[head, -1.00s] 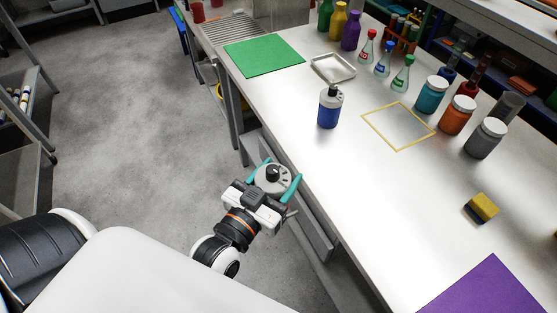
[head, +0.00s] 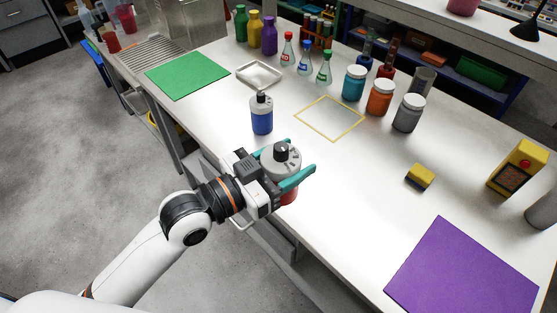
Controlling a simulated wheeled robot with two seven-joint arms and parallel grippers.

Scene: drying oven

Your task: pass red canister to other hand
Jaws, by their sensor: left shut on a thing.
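My left gripper (head: 296,168) is shut around a red canister (head: 289,196) with a grey top and a black knob. Its teal fingers lie along the canister's sides near the top. The canister appears upright at the table's front edge; I cannot tell whether it touches the table. The gripper hides part of its body. My right gripper is not in view.
A blue bottle (head: 262,116) stands just behind the held canister. A yellow-outlined square (head: 331,118), a sponge (head: 421,175) and a purple mat (head: 465,265) lie on the white table. Several jars and flasks line the back. The middle front is clear.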

